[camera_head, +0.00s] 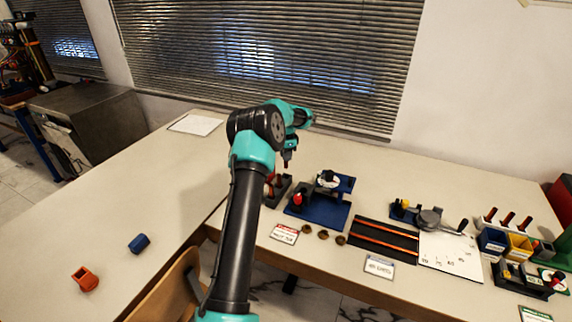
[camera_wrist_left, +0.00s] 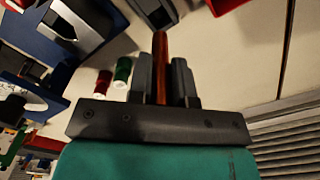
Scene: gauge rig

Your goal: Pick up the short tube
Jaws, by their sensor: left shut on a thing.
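My left gripper (camera_head: 287,158) is over the back of the table, behind the dark block and the blue stand. In the left wrist view, its two dark fingers (camera_wrist_left: 162,85) are shut on an orange-brown tube (camera_wrist_left: 160,55), which I take as the short tube. The tube sticks out past the fingertips, and its lower part is hidden between them. In the head view I cannot make the tube out at the gripper. My right gripper is in neither view.
A blue stand (camera_head: 318,210) holds a device. Brown rings (camera_head: 323,235), a dark tray with orange strips (camera_head: 384,238) and a white board (camera_head: 450,254) lie nearby. A blue cylinder (camera_head: 139,243) and an orange piece (camera_head: 84,279) lie on the left table, mostly clear.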

